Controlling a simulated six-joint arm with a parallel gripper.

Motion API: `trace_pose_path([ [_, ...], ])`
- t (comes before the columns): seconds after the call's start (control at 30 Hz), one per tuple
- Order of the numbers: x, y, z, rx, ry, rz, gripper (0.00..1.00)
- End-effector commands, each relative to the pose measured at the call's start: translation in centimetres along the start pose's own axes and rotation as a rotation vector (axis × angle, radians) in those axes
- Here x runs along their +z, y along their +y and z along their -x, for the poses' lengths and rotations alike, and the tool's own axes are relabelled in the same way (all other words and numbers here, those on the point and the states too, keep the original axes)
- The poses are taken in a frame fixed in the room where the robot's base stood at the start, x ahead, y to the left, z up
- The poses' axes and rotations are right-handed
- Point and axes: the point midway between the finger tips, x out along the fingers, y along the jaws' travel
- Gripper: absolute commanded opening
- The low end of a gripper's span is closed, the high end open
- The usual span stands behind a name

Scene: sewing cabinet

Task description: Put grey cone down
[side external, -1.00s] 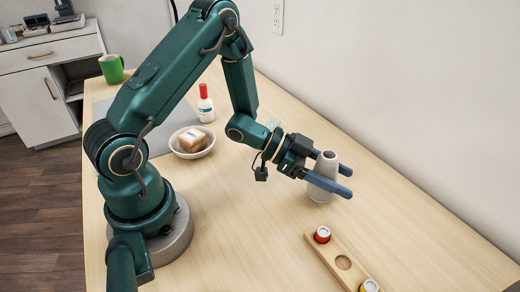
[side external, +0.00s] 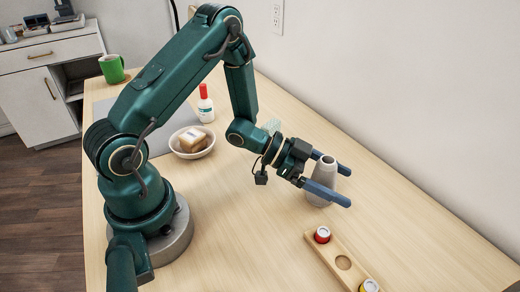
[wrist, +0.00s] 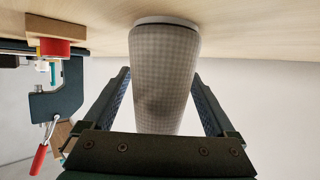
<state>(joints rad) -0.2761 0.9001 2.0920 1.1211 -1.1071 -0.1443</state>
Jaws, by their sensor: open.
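The grey cone (side external: 324,178) stands upright on the wooden table, narrow end up. In the wrist view the cone (wrist: 163,75) rises between the fingers, with its wide base rim against the table. My gripper (side external: 338,186) is open, one blue finger on each side of the cone. In the wrist view a gap shows between the cone and each finger of my gripper (wrist: 162,90). The near finger hides part of the cone's middle in the side view.
A wooden rack (side external: 336,258) with a red-capped spool (side external: 322,235) and an empty round hole lies in front. A white bowl (side external: 207,150) with a packet, a red-capped bottle (side external: 206,108) and a green mug (side external: 112,69) stand further left. The wall is behind.

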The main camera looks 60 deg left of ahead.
Motion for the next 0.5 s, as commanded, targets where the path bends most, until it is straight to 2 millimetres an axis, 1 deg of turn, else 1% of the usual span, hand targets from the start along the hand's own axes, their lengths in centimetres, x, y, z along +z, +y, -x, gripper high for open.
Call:
trace_pose_path([
  [0.07,-0.2,-0.1,0.4,-0.003,0.0,0.0,0.91],
  [0.17,-0.2,-0.2,1.9,-0.007,0.0,0.002,0.91],
  [0.5,-0.2,-0.2,8.5,-0.009,0.0,0.0,0.91],
])
